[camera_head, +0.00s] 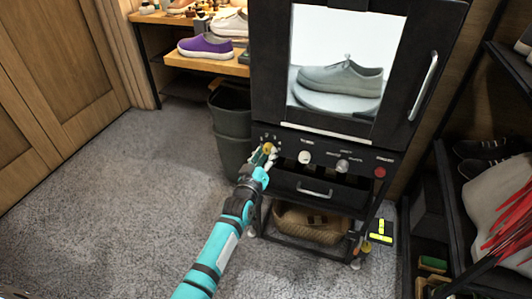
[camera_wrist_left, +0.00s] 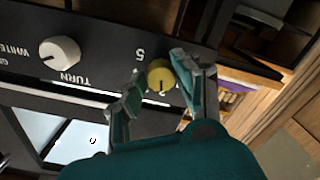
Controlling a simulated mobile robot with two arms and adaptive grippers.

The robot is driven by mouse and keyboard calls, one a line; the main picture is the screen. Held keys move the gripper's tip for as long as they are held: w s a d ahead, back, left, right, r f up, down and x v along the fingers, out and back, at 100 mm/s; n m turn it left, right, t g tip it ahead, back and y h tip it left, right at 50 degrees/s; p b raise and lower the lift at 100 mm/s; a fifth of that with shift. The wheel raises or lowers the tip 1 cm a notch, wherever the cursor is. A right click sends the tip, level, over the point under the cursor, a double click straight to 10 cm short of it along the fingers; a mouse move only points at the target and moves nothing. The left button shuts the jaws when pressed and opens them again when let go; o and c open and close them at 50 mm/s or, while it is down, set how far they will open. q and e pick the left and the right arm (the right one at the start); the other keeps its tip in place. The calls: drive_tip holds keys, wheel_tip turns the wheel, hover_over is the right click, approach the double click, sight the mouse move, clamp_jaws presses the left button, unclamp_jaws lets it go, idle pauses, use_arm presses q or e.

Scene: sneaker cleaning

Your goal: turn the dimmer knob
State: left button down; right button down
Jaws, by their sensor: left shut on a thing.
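The dimmer knob (camera_wrist_left: 160,75) is a small round yellow knob at the left end of the black control panel (camera_head: 325,156) under the cabinet window. A digit is printed beside it. My left gripper (camera_head: 264,158) reaches the panel from the front. In the left wrist view its two teal fingers (camera_wrist_left: 159,90) stand on either side of the yellow knob and are shut on it. My right gripper is in neither view.
A white knob (camera_head: 305,157), a grey knob (camera_head: 342,165) and a red button (camera_head: 380,172) sit further right. A drawer handle (camera_head: 314,191) is just below. A grey bin (camera_head: 232,120) stands close left. The window shows a grey sneaker (camera_head: 340,78). The carpet at left is clear.

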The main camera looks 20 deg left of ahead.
use_arm(q)
drive_tip(key=shift+n, duration=0.6)
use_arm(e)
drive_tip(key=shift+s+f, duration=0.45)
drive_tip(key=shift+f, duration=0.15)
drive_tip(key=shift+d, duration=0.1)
use_arm(q)
drive_tip(key=c, duration=0.9)
unclamp_jaws()
drive_tip(key=shift+c, duration=0.2)
drive_tip(key=shift+s, duration=0.1)
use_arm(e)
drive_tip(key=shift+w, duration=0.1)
use_arm(q)
drive_tip(key=s, duration=1.1)
drive_tip(key=shift+s+a, duration=0.2)
drive_tip(key=shift+s, duration=0.2)
